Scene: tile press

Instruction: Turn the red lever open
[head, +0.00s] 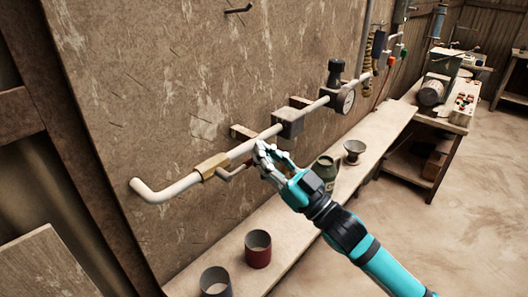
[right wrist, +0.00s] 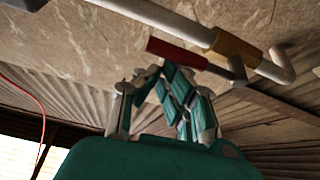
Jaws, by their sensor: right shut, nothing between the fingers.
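The red lever (right wrist: 178,52) shows in the right wrist view, its red grip just beyond my fingertips and its grey arm running to the brass valve body (right wrist: 236,50). In the head view the brass valve body (head: 213,167) sits on the pale pipe, and the lever's grey arm (head: 235,173) sticks out to the right, roughly along the pipe. My left gripper is not in view.
The pale pipe (head: 178,188) runs along the wall with a pressure gauge (head: 346,101) further back.

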